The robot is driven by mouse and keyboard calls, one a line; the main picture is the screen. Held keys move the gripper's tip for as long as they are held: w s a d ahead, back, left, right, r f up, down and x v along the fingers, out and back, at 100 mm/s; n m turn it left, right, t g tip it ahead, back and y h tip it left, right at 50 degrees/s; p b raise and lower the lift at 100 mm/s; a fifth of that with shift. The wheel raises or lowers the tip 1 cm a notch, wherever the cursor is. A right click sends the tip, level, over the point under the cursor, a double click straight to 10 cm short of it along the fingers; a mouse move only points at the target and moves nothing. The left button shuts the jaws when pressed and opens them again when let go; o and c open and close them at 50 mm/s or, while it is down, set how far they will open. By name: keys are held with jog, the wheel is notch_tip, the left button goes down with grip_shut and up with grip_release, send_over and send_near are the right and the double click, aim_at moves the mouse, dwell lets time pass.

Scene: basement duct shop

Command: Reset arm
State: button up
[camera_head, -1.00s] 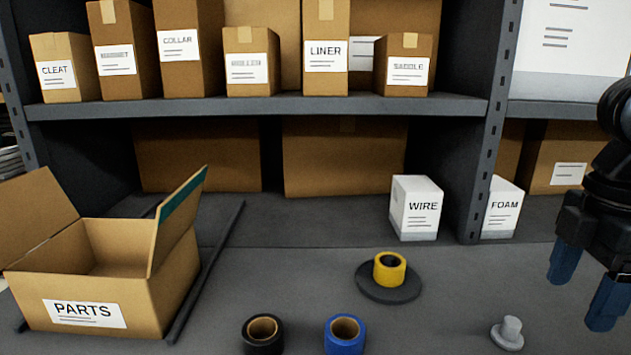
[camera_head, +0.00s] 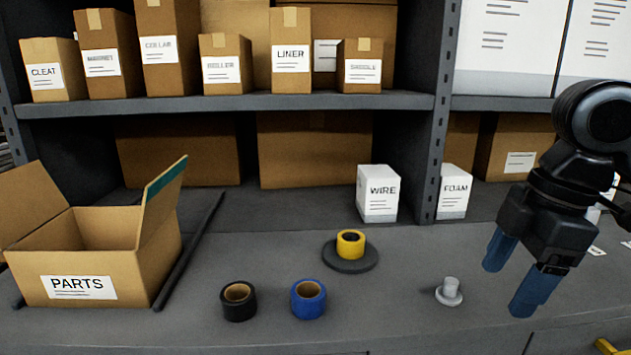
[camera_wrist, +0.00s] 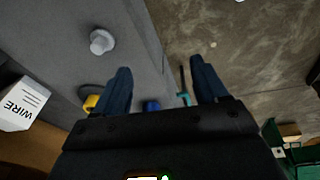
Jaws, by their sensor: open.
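My gripper (camera_head: 512,279) is at the right of the head view, with its two blue fingers spread apart and nothing between them. It hangs to the right of a small grey knob-like piece (camera_head: 449,291) on the worktop. In the wrist view the gripper (camera_wrist: 160,82) also shows open, with its fingers reaching past the bench edge over the floor. The grey piece (camera_wrist: 102,42) is left of the fingers there, apart from them.
On the worktop are an open PARTS box (camera_head: 140,275), black tape (camera_head: 238,301), blue tape (camera_head: 308,298) and yellow tape (camera_head: 351,243) on a dark disc (camera_head: 351,261). WIRE (camera_head: 378,193) and FOAM (camera_head: 454,190) boxes stand behind. Labelled boxes fill the shelf (camera_head: 230,106).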

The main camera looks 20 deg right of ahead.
jog(key=w+a+r+m+t+y, duration=0.25)
jog(key=w+a+t+y, duration=0.3)
jog(key=a, duration=0.55)
jog(key=w+a+r+m+t+y, duration=0.1)
jog(key=w+a+m+t+y, duration=0.4)
jog(key=a, duration=0.6)
jog(key=s+d+f+m+t+h, duration=0.1)
jog(key=s+f+m+t+h, duration=0.3)
jog(key=s+f+m+h, duration=0.95)
jog(key=s+d+f+n, duration=0.1)
jog(key=s+d+n, duration=0.1)
jog(key=s, duration=0.6)
jog(key=s+d+f+n+y, duration=0.1)
jog(key=s+d+f+n, duration=0.1)
jog(key=s, duration=0.5)
jog(key=s+d+f+n+g, duration=0.1)
jog(key=s+n, duration=0.3)
jog(key=s, duration=0.4)
jog(key=shift+s+d+f+y, duration=0.3)
jog(key=shift+s+d+f, duration=0.05)
jog(key=shift+d+f, duration=0.3)
